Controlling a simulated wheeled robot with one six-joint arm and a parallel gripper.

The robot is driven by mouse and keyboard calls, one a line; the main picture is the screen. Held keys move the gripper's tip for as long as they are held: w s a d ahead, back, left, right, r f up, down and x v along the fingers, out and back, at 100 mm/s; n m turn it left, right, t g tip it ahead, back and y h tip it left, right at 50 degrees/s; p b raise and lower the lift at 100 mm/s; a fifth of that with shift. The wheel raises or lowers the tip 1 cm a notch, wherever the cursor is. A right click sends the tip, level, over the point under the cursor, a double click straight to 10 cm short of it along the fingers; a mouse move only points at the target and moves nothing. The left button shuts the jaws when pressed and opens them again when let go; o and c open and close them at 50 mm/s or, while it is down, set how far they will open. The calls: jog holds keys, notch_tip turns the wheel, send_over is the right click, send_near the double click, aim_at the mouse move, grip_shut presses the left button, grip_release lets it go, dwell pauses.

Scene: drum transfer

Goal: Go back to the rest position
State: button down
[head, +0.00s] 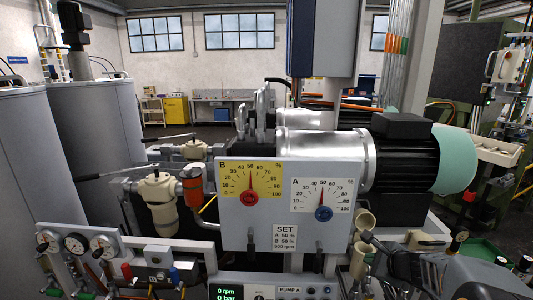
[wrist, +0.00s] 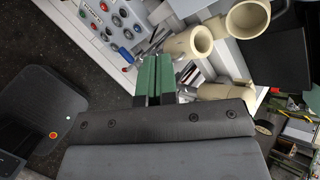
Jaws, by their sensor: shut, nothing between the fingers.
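My gripper (wrist: 154,72) shows in the wrist view as two green fingers side by side, shut with nothing between them. In the head view my grey arm comes in from the lower right, and its end is close to the beige pipe fittings (head: 365,222). These open-ended fittings also show in the wrist view (wrist: 190,42), just beyond and right of the fingertips. I cannot tell the exact gap. The yellow dial B (head: 250,180) and the white dial A (head: 322,196) both point to about 50. The rest position itself is not marked in view.
The pump motor (head: 400,160) stands behind the dials. The display (head: 232,291) reads 0 rpm and 0 bar. Pressure gauges (head: 75,243) and grey tanks (head: 95,140) stand left. A panel with knobs (wrist: 112,22) lies upper left of the fingers.

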jog(key=s+a+n+g+h+b, duration=0.1)
jog(key=s+a+n+g+b, duration=0.1)
jog(key=s+a+n, duration=0.4)
jog(key=s+a+n+g+h+b, duration=0.2)
jog(key=s+a+n, duration=0.4)
jog(key=s+n, duration=0.5)
jog(key=n, duration=0.5)
jog(key=shift+s+a+n+g, duration=0.3)
jog(key=shift+a+n+g, duration=0.05)
jog(key=shift+n+g, duration=0.05)
